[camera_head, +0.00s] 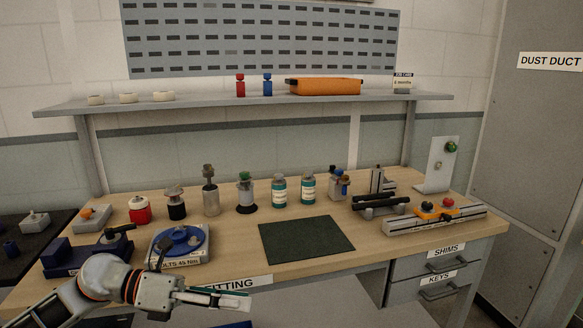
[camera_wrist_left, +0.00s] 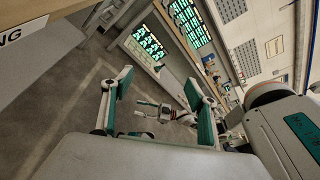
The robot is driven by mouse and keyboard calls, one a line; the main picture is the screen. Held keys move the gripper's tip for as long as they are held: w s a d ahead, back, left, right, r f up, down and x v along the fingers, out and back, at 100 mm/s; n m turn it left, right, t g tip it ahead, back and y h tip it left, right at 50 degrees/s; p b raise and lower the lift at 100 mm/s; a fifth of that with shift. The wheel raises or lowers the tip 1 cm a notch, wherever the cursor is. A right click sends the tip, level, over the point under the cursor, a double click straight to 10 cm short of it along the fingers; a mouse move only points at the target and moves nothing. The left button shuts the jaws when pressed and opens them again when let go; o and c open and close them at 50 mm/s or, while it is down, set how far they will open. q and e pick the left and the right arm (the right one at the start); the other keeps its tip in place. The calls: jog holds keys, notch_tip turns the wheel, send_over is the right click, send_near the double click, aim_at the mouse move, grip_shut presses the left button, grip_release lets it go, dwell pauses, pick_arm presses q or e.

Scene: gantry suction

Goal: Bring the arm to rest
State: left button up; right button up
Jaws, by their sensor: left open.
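My left gripper (camera_head: 246,300) reaches in from the lower left, in front of the bench's front edge. It points to the right, below the bench-top label that reads "FITTING". In the left wrist view the left gripper (camera_wrist_left: 158,80) shows two fingers with green pads spread wide apart, with nothing between them. A small arm with a gripper (camera_wrist_left: 150,112) shows beyond the fingers; it looks like my right one, but its jaws are too small to read. The right gripper does not show in the head view.
The wooden bench (camera_head: 390,245) holds a dark green mat (camera_head: 306,240), a blue reel (camera_head: 181,242), several bottles and fittings, and a rail fixture (camera_head: 435,220). Drawers (camera_head: 437,265) are at the right. An orange tray (camera_head: 325,87) sits on the shelf. Open floor (camera_wrist_left: 60,100) shows in the wrist view.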

pick_arm(q)
jog(key=s+a+f+n+t+y, duration=0.1)
jog(key=a+f+n+t+y, duration=0.15)
jog(key=f+n+t, duration=0.9)
jog(key=s+a+f+n+t+y, duration=0.1)
jog(key=f+n+t+y, duration=0.3)
jog(key=n, duration=1.4)
jog(key=s+a+f+n+g+y, duration=0.3)
jog(key=s+f+n, duration=0.2)
jog(key=s+f, duration=0.3)
jog(key=s+a+f+n+g+y+p, duration=0.1)
jog(key=s+a+f+n+g+y, duration=0.2)
jog(key=f, duration=0.9)
jog(key=s+n, duration=0.3)
jog(key=s, duration=0.2)
jog(key=shift+s, duration=0.35)
jog(key=shift+y, duration=0.25)
